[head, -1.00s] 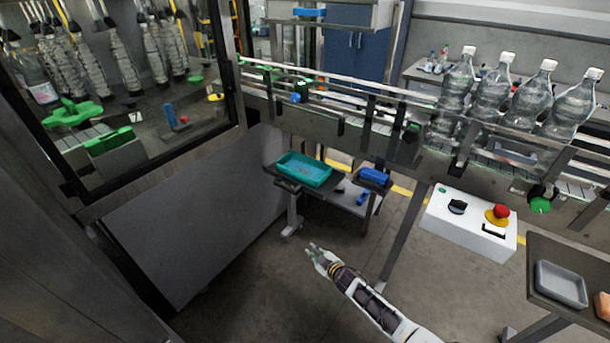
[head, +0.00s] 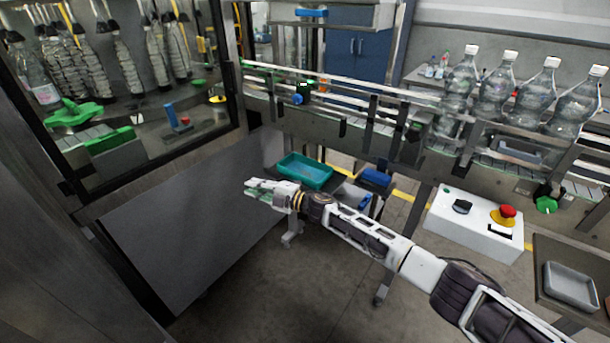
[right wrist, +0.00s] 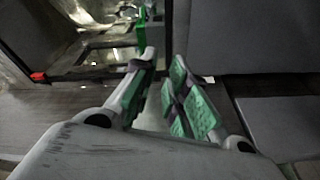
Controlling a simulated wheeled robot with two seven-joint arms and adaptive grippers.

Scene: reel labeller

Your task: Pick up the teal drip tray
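The teal drip tray (head: 305,171) is a shallow rectangular tray on a small dark cart shelf below the conveyor, in the head view. My right gripper (head: 252,188) is in front and to the left of the tray in the picture, apart from it. In the right wrist view its green-padded fingers (right wrist: 160,95) stand apart with nothing between them. The tray does not show in the right wrist view. My left gripper is not in view.
A blue bin (head: 375,177) sits right of the tray. The conveyor (head: 350,110) with several bottles runs above. A white control box (head: 475,224) with a red button stands right. A grey machine panel (head: 190,220) is at left. A grey tray (head: 571,285) lies far right.

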